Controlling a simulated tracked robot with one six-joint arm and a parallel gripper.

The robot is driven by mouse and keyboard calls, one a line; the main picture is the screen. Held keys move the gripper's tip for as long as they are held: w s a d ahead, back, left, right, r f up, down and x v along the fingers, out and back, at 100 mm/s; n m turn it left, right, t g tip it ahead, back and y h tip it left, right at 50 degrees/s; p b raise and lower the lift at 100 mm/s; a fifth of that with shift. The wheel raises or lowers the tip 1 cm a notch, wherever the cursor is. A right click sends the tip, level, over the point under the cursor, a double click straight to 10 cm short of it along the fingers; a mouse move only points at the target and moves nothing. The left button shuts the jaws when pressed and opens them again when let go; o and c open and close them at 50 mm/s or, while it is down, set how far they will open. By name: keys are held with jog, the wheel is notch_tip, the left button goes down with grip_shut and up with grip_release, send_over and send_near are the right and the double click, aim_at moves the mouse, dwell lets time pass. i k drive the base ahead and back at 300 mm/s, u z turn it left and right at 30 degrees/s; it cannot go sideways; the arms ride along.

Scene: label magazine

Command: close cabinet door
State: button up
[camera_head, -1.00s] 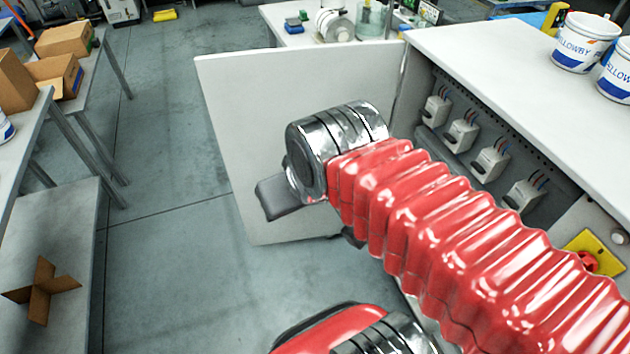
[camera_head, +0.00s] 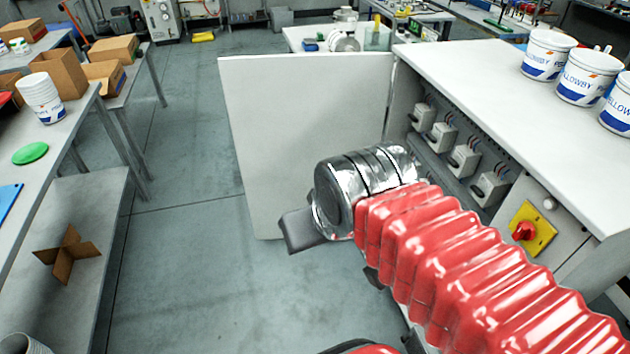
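The cabinet door (camera_head: 290,110) is a pale grey panel. It stands wide open, swung out to the left from the cabinet (camera_head: 470,70). Its hinge side is at the cabinet's far front corner. Breakers (camera_head: 440,137) show inside the open cabinet. My red, ribbed arm reaches in from the lower right, and its metal wrist is in front of the door's lower right part. A dark grey part at the arm's end (camera_head: 302,230) shows near the door's lower edge. I cannot tell whether it touches the door. The fingertips are not clearly visible.
White buckets (camera_head: 588,75) stand on the cabinet top. A yellow plate with a red knob (camera_head: 524,231) is on the cabinet front. Tables with cardboard boxes (camera_head: 60,73) stand at left. The floor (camera_head: 185,240) between the tables and the door is clear.

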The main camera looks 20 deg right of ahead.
aim_at(289, 113)
jog(key=k, duration=0.7)
jog(key=u, duration=0.45)
jog(key=i, duration=3.55)
